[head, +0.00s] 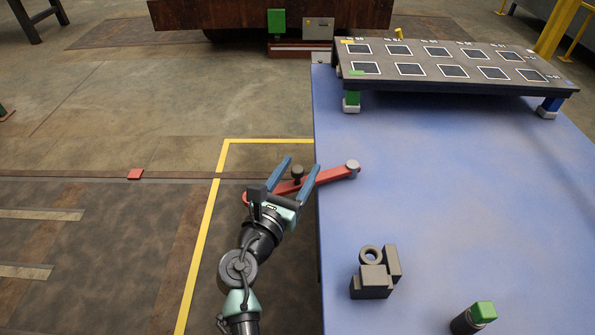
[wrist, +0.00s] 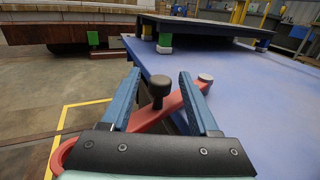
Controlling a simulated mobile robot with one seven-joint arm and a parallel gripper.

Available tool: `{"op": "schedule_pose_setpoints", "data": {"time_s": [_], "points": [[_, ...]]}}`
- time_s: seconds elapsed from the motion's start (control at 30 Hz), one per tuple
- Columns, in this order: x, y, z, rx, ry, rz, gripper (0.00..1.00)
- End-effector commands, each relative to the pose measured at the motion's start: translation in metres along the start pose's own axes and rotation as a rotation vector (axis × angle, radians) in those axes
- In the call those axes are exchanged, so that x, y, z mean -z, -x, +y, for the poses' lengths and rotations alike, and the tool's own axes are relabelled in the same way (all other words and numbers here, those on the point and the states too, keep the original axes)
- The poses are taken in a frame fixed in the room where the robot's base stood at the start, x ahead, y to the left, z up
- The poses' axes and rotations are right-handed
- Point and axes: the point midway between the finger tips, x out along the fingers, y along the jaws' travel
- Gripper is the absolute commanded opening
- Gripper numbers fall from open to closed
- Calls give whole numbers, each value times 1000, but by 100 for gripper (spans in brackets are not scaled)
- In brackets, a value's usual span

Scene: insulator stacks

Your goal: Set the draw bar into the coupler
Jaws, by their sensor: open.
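The red draw bar (head: 325,177) lies across the left edge of the blue table, its left part overhanging the floor. It has a light grey round cap at its right end, a dark knob (head: 298,173) along its length, and a rounded left end. It also shows in the wrist view (wrist: 190,100). My gripper (head: 300,164) is open, its blue fingers on either side of the knob with gaps visible in the wrist view (wrist: 159,75). Contact with the bar cannot be told. A dark grey block with a round ring (head: 373,280), possibly the coupler, stands on the near table.
The blue table (head: 450,190) is clear in its middle. A raised dark panel (head: 440,65) with several framed squares stands on its far part. A green-topped dark cylinder (head: 475,318) is at the near edge. Yellow lines (head: 205,240) mark the floor left of the table.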

Motion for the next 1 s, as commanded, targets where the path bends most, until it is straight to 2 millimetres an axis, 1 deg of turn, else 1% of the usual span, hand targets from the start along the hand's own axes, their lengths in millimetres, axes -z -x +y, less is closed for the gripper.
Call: {"op": "schedule_pose_setpoints", "data": {"time_s": [0.03,0.07,0.1,0.17,0.3,0.37,0.4,1.0], "points": [[0,0,0,0,0,0,61],[0,0,0,0,0,0,58],[0,0,0,0,0,0,50],[0,0,0,0,0,0,40],[0,0,0,0,0,0,14],[0,0,0,0,0,0,4],[0,0,0,0,0,0,0],[0,1,0,0,0,0,0]]}}
